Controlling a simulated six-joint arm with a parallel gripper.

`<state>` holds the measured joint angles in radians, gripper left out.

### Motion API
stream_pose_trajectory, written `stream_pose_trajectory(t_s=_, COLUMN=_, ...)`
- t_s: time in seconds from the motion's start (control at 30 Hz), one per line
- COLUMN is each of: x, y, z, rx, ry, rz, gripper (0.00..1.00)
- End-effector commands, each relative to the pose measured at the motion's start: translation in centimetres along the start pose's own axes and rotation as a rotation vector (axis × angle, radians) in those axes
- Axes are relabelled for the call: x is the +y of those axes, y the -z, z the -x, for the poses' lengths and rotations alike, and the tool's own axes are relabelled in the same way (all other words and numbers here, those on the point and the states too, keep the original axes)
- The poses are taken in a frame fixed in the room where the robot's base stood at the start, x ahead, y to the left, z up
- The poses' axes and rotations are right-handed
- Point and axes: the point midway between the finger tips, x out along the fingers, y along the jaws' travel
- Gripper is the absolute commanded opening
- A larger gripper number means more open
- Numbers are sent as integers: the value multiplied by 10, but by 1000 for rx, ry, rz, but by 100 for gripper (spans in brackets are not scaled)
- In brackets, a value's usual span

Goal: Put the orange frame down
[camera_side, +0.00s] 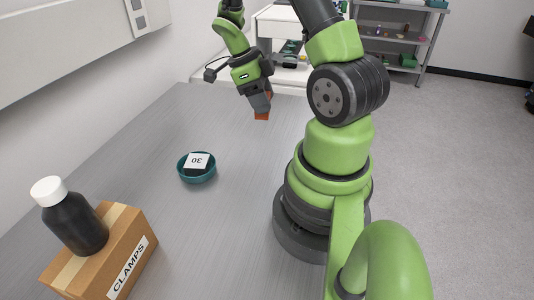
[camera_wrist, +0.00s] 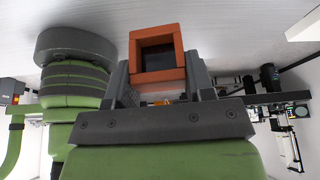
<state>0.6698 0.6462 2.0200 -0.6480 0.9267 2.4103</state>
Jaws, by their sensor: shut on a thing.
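The orange frame (camera_wrist: 176,76) is a square ring with a dark middle. In the wrist view it sits between the two grey fingers of my gripper (camera_wrist: 160,80), which is shut on it. In the side view my gripper (camera_side: 261,105) is over the far part of the grey table, and only a small part of the orange frame (camera_side: 261,116) shows below the fingertips. The frame appears to be held above the table; the exact gap cannot be told.
A teal bowl (camera_side: 197,176) holding a block marked 30 (camera_side: 197,161) stands on the table (camera_side: 130,150). A cardboard box labelled CLAMPS (camera_side: 130,265) and a dark bottle with a white cap (camera_side: 75,225) are at the near left. Table between bowl and gripper is clear.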

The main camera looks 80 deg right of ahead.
Motion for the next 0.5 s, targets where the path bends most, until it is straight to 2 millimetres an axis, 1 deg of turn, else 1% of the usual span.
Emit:
stream_pose_trajectory(t_s=0.03, x=9, y=5, z=0, rx=0, ry=-20, rz=-46, gripper=23)
stream_pose_trajectory(t_s=0.1, x=18, y=9, z=-1, rx=-1, ry=-39, rz=-96, gripper=23)
stream_pose_trajectory(t_s=0.17, x=22, y=11, z=-4, rx=0, ry=-50, rz=-120, gripper=23)
stream_pose_trajectory(t_s=0.27, x=25, y=7, z=-17, rx=4, ry=-60, rz=-135, gripper=23)
stream_pose_trajectory(t_s=0.4, x=25, y=-3, z=-41, rx=4, ry=-60, rz=-136, gripper=23)
stream_pose_trajectory(t_s=0.5, x=25, y=-8, z=-52, rx=1, ry=-59, rz=-137, gripper=23)
